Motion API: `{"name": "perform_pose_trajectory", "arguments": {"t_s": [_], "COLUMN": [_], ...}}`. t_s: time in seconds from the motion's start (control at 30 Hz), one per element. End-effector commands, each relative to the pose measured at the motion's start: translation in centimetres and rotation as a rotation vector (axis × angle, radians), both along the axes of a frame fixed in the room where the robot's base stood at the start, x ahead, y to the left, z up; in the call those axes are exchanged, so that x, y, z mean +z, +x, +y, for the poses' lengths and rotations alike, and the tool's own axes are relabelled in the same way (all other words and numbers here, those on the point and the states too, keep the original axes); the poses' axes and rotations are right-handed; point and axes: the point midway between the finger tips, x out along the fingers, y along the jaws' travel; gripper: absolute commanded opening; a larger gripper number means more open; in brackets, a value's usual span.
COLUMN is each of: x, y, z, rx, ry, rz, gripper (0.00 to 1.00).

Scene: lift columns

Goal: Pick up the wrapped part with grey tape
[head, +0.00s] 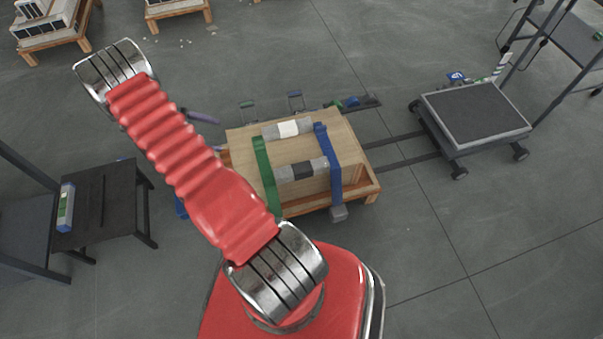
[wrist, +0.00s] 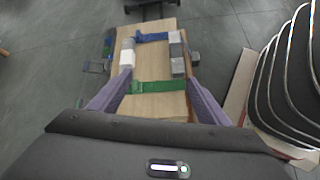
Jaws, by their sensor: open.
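Two wrapped cylindrical parts lie on a wooden crate top. The front part with a dark grey tape band (head: 302,169) shows at right in the wrist view (wrist: 177,52). The back part (head: 288,129) has a white band and shows at left in the wrist view (wrist: 127,55). My gripper (wrist: 158,77) is open and empty, its two purple fingers spread above the crate's near end. The fingertips appear short of both parts, the right one nearer the dark-banded part. In the head view my red arm hides most of the gripper; a purple finger shows left of the crate.
A green strap (head: 264,175) and a blue strap (head: 328,150) cross the crate (head: 350,188). A dark cart (head: 475,112) stands at right, a black table (head: 112,195) at left. Pallets (head: 52,28) with boxes lie at the back. The floor at right front is clear.

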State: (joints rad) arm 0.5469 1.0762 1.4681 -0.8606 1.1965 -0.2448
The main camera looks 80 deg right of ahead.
Motion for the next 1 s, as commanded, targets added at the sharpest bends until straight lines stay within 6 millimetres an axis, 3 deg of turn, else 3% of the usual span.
{"name": "perform_pose_trajectory", "arguments": {"t_s": [0.03, 0.3, 0.7, 0.83, 1.0], "x": [-1.6, -8.9, -19.5, -21.9, -23.2], "y": [-0.8, -5.0, -12.9, -15.0, -16.2], "z": [-0.5, -3.2, -4.9, -4.9, -4.9], "rx": [0.002, 0.025, 0.068, 0.082, 0.089], "ry": [0.005, 0.021, 0.063, 0.075, 0.082], "rz": [0.028, 0.162, 0.348, 0.391, 0.416], "gripper": [0.7, 0.7, 0.7, 0.7, 0.7]}}
